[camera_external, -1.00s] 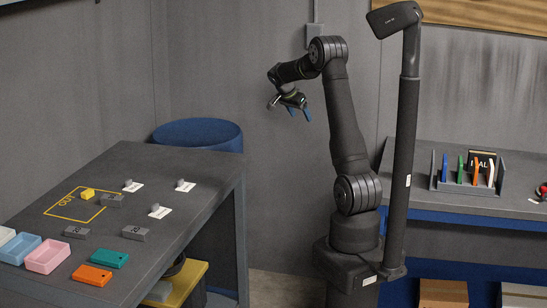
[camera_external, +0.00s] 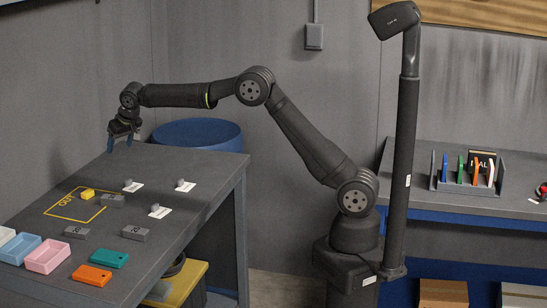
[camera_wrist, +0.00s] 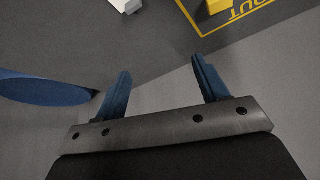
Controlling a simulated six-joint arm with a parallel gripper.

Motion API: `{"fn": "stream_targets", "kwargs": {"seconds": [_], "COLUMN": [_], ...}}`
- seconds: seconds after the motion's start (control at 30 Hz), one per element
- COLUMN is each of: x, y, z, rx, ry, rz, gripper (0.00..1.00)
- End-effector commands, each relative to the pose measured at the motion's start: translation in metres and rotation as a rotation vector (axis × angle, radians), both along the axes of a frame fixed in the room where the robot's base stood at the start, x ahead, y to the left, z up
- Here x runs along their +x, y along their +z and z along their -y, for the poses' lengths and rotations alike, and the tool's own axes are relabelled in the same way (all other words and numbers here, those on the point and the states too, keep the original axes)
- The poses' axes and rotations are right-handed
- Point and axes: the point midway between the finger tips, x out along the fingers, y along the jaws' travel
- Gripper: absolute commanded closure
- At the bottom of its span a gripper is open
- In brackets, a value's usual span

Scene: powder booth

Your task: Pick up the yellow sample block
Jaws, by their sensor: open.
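The yellow sample block (camera_external: 87,194) sits on the grey table inside a yellow-outlined area (camera_external: 62,216) marked OUT. In the wrist view, part of the block (camera_wrist: 216,6) shows at the top edge, right of centre. My gripper (camera_external: 121,143) is above the table's far edge, beyond the block and apart from it. In the wrist view my gripper's blue fingers (camera_wrist: 163,82) are spread wide with nothing between them.
A grey block (camera_external: 112,200) stands close to the right of the yellow block. Several small grey pieces on white cards, grey blocks, coloured trays and the teal (camera_external: 109,258) and orange (camera_external: 92,275) pieces share the table (camera_external: 185,165). A blue drum (camera_external: 205,136) stands behind it.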

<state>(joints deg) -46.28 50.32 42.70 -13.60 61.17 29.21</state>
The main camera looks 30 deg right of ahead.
Motion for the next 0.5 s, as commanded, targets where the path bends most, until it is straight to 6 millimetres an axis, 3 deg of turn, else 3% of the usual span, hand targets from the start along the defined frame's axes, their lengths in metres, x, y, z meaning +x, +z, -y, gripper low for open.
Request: {"fn": "stream_targets", "kwargs": {"seconds": [0.03,0.1,0.2,0.37,0.5], "x": [-0.02,-0.039,-0.058,-0.061,-0.05], "y": [0.0,0.002,0.003,-0.007,-0.031], "z": [-0.028,-0.055,-0.078,-0.09,-0.097], "rx": [0.002,0.005,0.006,0.006,0.005], "ry": [0.067,0.137,0.201,0.228,0.226], "rz": [0.003,0.009,0.013,0.015,0.013], "gripper": [0.33,0.33,0.33,0.33,0.33]}}
